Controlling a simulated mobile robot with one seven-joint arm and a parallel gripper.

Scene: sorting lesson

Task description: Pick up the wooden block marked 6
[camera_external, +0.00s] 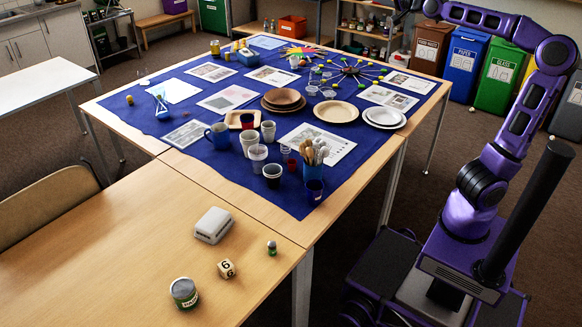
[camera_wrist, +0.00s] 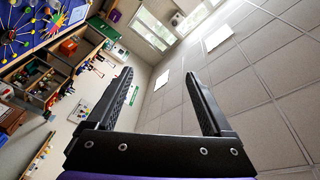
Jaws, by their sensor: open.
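The wooden block marked 6 (camera_external: 227,269) sits on the bare light-wood table in the lower middle of the external view. It is a small pale cube with dark marks on its top and side. The wrist camera looks at the ceiling and far wall, so the block does not show there.
Behind, a blue cloth (camera_external: 225,155) holds cups, plates, papers and a utensil holder (camera_external: 313,170). The front table's left part is clear.

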